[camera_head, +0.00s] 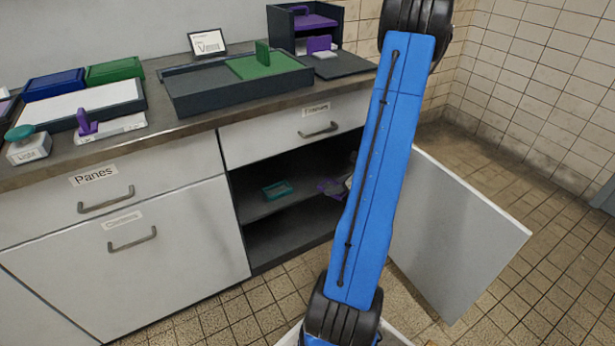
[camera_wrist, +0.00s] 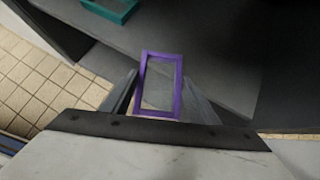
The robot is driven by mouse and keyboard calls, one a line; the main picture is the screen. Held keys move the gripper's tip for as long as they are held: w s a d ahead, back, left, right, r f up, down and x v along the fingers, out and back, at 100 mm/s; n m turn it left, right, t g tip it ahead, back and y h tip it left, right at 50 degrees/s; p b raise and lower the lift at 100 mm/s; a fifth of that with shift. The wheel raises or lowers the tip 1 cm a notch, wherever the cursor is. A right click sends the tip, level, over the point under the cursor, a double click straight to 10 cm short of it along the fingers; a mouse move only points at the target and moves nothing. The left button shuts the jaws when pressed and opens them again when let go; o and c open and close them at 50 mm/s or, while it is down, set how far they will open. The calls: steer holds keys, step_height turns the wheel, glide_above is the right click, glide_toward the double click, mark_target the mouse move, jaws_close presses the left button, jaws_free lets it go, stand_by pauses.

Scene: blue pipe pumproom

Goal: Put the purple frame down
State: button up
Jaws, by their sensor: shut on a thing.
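The purple frame (camera_wrist: 178,88), a thin rectangular rim with an open middle, is between the grey fingers of my gripper (camera_wrist: 159,92) in the wrist view. My gripper is shut on it. In the head view a purple piece that looks like the frame (camera_head: 329,187) shows inside the open lower cabinet, partly behind my blue arm. The gripper is mostly hidden there. The cabinet shelf (camera_wrist: 205,60) lies beyond the frame in the wrist view. I cannot tell whether the frame touches the shelf.
A teal tray-like frame (camera_head: 277,190) lies on the shelf to the left, also in the wrist view (camera_wrist: 112,8). The open cabinet door (camera_head: 455,235) stands to the right. Drawers (camera_head: 105,190) are at the left. The counter above holds trays and boxes.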

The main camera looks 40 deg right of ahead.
steer(key=w, duration=0.3)
steer(key=w+a, duration=0.1)
steer(key=w, duration=0.5)
steer(key=shift+a, duration=0.2)
steer(key=w, duration=0.2)
steer(key=w+f, duration=0.1)
steer(key=shift+w+a, duration=0.25)
steer(key=shift+a, duration=0.1)
steer(key=shift+f, duration=0.25)
steer(key=shift+f, duration=0.1)
steer(key=o, duration=1.3)
